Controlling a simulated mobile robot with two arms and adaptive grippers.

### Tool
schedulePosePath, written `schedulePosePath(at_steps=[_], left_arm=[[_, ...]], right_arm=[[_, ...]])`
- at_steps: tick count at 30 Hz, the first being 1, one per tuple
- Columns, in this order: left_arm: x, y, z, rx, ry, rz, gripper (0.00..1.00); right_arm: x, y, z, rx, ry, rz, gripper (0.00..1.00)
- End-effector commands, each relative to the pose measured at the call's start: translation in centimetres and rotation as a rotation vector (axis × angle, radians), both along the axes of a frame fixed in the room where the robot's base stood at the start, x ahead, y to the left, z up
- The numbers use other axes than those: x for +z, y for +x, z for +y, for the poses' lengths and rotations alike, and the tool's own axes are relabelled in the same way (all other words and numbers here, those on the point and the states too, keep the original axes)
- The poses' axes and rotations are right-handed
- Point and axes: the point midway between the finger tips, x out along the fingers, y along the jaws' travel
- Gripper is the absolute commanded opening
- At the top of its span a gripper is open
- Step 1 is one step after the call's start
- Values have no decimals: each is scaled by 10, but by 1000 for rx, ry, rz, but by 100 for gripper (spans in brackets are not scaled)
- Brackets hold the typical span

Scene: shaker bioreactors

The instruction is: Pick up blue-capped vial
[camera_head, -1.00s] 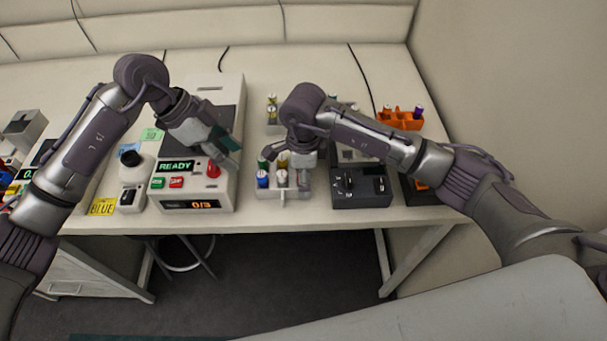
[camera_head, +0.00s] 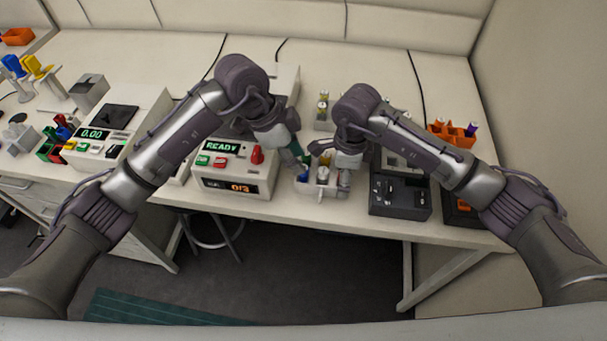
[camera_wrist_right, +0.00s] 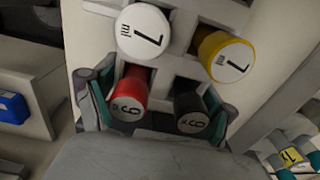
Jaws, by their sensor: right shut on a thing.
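The blue-capped vial (camera_head: 304,175) stands at the left end of a small light-grey rack (camera_head: 321,188) in the head view. My left gripper (camera_head: 298,153) points down just above and behind it; I cannot tell its opening or whether it touches. My right gripper (camera_head: 345,162) is low over the rack's right part. In the right wrist view its fingers (camera_wrist_right: 152,105) are on either side of the rack's end with a red-capped vial (camera_wrist_right: 130,98) and a black-capped vial (camera_wrist_right: 190,112) between them. A white-capped vial (camera_wrist_right: 142,31) and a yellow-capped vial (camera_wrist_right: 226,56) sit beyond. No blue-capped vial is identifiable there.
A device reading READY (camera_head: 235,170) stands left of the rack, and a dark control box (camera_head: 400,198) stands right. Another vial rack (camera_head: 322,115) is behind. An orange holder (camera_head: 452,133) is at the back right. The table's front edge is close to the rack.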

Motion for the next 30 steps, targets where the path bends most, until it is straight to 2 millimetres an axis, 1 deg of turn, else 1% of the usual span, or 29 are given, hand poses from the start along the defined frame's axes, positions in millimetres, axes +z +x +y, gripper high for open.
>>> schedulePosePath(at_steps=[4, 9, 12, 19, 24, 25, 30], left_arm=[[-12, 1, -4, 0, 0, 3, 37], [-37, 2, -13, -1, 0, 5, 37], [-46, 2, -18, -2, 0, 1, 37], [-48, 3, -18, -1, 0, 0, 37], [-48, 3, -18, -1, 0, 0, 9], [-48, 3, -18, -1, 0, 0, 5], [-48, 3, -18, -1, 0, 0, 5]], right_arm=[[0, 0, 0, 0, 0, 0, 45], [0, 0, 0, 0, 0, 0, 45], [0, 0, 0, 0, 0, 0, 45], [0, 0, 0, 0, 0, 0, 45], [0, 0, 0, 0, 0, 0, 45], [0, 0, 0, 0, 0, 0, 45], [0, 0, 0, 0, 0, 0, 45]])
